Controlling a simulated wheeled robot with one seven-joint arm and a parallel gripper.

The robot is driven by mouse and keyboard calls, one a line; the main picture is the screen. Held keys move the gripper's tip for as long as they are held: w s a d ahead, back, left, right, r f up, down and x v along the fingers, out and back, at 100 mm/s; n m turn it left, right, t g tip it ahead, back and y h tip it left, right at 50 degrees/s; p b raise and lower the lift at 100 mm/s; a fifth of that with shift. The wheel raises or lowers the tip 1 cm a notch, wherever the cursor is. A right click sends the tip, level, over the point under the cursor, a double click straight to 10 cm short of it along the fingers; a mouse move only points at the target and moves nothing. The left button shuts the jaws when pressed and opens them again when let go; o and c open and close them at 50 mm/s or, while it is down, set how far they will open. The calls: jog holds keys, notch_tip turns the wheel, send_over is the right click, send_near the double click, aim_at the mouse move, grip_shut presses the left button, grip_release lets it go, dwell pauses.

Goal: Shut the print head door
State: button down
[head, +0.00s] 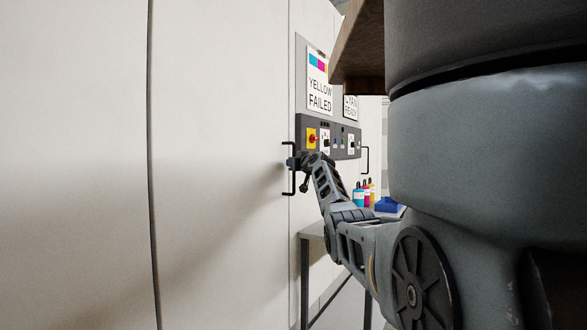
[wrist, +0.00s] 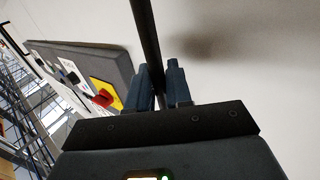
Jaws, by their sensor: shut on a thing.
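The print head door, a tall white panel (head: 220,150), fills the middle of the head view. A black bar handle (head: 293,183) stands on its right edge. My gripper (head: 293,162) is shut on this handle around its middle. In the wrist view, the handle bar (wrist: 147,35) runs down between the two dark fingers (wrist: 159,85), with the white door surface (wrist: 245,50) behind it. The fingers hide the gripped stretch of the bar. I cannot tell how far the door stands from its frame.
Right of the handle is a grey control panel (head: 345,143) with a red knob on a yellow plate (head: 311,139). A sign reads "YELLOW FAILED" (head: 320,93). Farther right, ink bottles (head: 365,193) and a blue tray (head: 389,205) sit on a table. A second handle (head: 365,158) stands beyond.

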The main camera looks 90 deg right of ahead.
jog(key=shift+w, duration=0.45)
jog(key=c, duration=1.2)
grip_release()
jog(key=shift+w+d, duration=0.1)
jog(key=shift+w, duration=0.05)
jog(key=shift+p+v, duration=0.45)
jog(key=shift+v, duration=3.5)
